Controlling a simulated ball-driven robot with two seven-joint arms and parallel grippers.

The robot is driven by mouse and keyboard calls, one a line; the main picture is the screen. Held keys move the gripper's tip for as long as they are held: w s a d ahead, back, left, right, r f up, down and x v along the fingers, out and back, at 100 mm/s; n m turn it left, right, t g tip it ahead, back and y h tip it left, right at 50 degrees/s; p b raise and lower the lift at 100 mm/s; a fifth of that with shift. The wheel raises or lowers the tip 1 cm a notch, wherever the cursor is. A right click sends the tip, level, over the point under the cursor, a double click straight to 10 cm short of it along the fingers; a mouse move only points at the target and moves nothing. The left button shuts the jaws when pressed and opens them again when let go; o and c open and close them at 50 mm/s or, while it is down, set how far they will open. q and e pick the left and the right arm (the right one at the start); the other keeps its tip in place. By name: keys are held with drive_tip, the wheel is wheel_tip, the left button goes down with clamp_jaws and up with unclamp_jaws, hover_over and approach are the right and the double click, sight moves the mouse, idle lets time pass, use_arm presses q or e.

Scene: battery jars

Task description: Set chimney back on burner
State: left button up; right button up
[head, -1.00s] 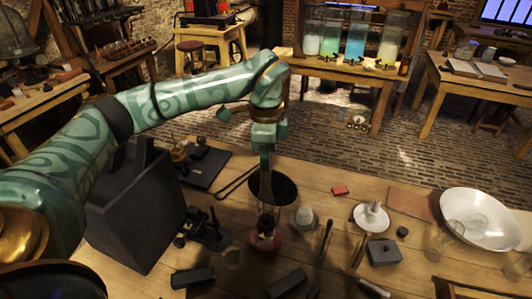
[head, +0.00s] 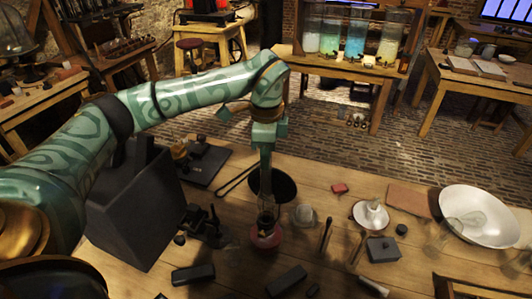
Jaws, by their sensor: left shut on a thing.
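The burner (head: 265,239) has a round red base and stands on the wooden table near the middle of the view. My left gripper (head: 266,204) reaches down from above, directly over the burner. It is shut on the chimney (head: 267,218), a small clear glass piece that is hard to make out. The chimney looks upright, with its lower end at the top of the burner. I cannot tell whether it is seated there or just above. My right gripper is not in view.
A black pan (head: 284,187) lies just behind the burner and a small glass (head: 304,214) stands to its right. A dark stand (head: 205,226) is at left, beside a big dark box (head: 135,215). A white dish (head: 358,215), grey box (head: 382,250) and white bowl (head: 490,230) are at right.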

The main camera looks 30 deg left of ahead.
use_arm(q)
drive_tip(key=shift+f, duration=0.15)
drive_tip(key=shift+f+b, duration=0.35)
drive_tip(key=shift+f, duration=0.25)
drive_tip(key=shift+p, duration=0.3)
idle(0.4)
drive_tip(key=shift+f, duration=0.1)
idle(0.5)
drive_tip(key=shift+f+b, duration=0.55)
drive_tip(key=shift+f, duration=0.35)
drive_tip(key=o, duration=1.1)
